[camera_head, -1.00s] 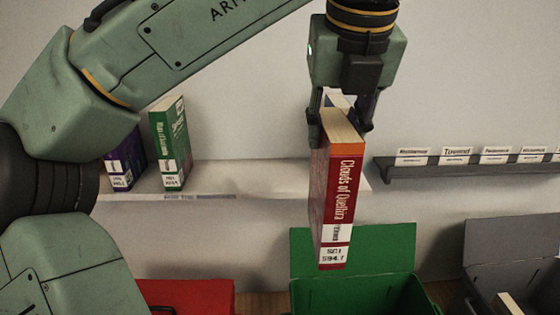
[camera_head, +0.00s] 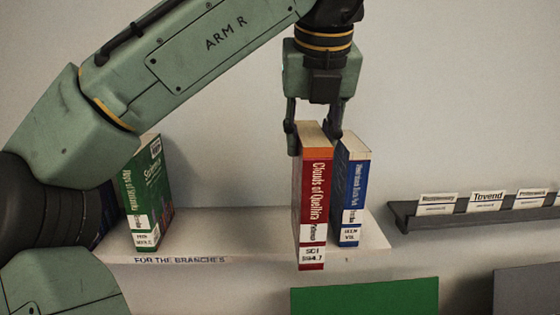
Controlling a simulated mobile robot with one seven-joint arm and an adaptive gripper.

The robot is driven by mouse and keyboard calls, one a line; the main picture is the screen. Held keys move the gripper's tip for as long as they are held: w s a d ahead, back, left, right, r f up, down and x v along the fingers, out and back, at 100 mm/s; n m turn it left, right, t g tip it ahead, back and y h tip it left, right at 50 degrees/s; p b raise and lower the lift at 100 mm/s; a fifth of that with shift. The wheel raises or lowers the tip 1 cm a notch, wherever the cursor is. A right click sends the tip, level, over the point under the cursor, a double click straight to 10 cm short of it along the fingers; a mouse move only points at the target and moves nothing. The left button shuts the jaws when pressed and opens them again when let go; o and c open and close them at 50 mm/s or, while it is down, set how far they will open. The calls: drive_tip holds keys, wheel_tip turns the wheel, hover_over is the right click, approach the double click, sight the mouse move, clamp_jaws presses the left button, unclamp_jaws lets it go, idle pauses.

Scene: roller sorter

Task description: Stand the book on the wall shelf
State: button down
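The red book (camera_head: 314,195), with an orange top band and "Clouds of Quellira" on its spine, hangs upright in my gripper (camera_head: 314,138). The fingers are shut on its upper part, one on each side. The pale wall shelf (camera_head: 225,235) carries the label "FOR THE BRANCHES" on its front edge. The book's lower end shows in front of this edge and reaches a little below it in the picture. Whether any of the book is over the shelf top, I cannot tell.
A blue book (camera_head: 351,195) stands on the shelf just right of the red one. Between green and red the shelf is clear. A dark ledge (camera_head: 470,217) with name cards is at right; a green bin lid (camera_head: 365,298) is below.

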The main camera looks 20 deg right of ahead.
drive_tip(key=w+a+f+b, duration=0.1)
drive_tip(key=w+f, duration=0.3)
drive_tip(key=w, duration=0.6)
drive_tip(key=shift+w+a+f, duration=0.25)
drive_tip(key=shift+w+a, duration=0.05)
drive_tip(key=shift+w, duration=0.1)
drive_tip(key=shift+f, duration=0.15)
drive_tip(key=c, duration=1.2)
unclamp_jaws()
